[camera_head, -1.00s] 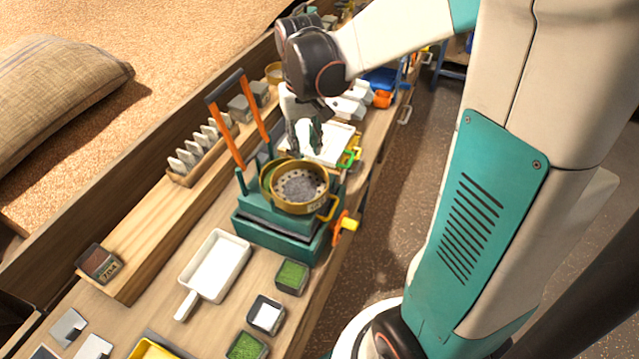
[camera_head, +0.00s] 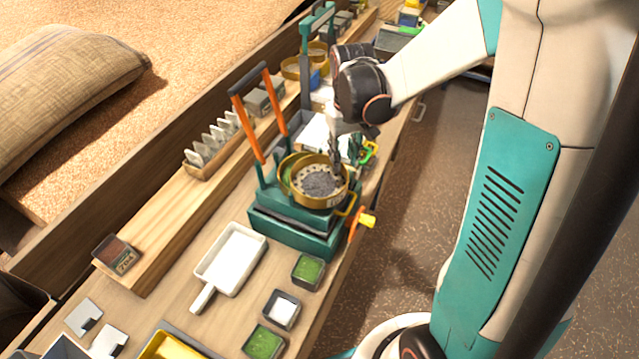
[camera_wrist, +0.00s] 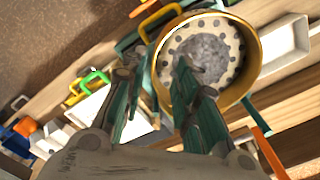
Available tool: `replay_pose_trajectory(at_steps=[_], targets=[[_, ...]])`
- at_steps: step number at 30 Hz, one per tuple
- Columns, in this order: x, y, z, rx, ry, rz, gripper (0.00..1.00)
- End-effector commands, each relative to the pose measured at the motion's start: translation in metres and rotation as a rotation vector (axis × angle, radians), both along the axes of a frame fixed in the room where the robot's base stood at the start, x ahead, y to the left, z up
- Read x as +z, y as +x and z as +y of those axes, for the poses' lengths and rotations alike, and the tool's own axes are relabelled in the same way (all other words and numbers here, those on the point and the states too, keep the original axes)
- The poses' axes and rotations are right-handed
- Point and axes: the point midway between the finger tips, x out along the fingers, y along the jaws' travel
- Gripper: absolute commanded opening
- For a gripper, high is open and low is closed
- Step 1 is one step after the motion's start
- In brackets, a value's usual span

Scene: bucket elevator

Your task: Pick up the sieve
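The sieve is a round brass-yellow pan (camera_head: 318,201) with a perforated bottom, grey material inside and a yellow loop handle at its right. It sits on a green machine (camera_head: 290,232) with two upright orange-handled levers. My gripper (camera_head: 346,160) is open, fingers pointing down at the sieve's far right rim. In the wrist view, the sieve (camera_wrist: 245,80) lies at upper middle. The fingers of my gripper (camera_wrist: 158,95) are spread, one over the sieve's interior and the other outside it, with part of the rim between them. Whether they touch the rim cannot be told.
A white scoop tray (camera_head: 232,262) and small containers of green (camera_head: 308,270) and white (camera_head: 282,309) material lie in front of the machine. A rack of upright grey pieces (camera_head: 210,147) stands left. An orange-yellow knob (camera_head: 362,221) sticks out at right. Open floor lies right of the bench.

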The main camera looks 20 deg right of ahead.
Motion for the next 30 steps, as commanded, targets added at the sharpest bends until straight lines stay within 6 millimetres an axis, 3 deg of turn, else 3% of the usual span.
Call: replay_pose_trajectory(at_steps=[5, 13, 23, 27, 30], targets=[[-0.012, 0.001, -0.001, 0.000, 0.000, 0.000, 0.28], [-0.049, 0.003, -0.004, 0.000, 0.000, 0.000, 0.28], [-0.056, 0.002, -0.004, 0.000, 0.000, 0.000, 0.28], [-0.056, 0.002, -0.004, 0.000, 0.000, 0.000, 0.00], [-0.055, 0.002, -0.004, 0.000, 0.000, 0.000, 0.00]])
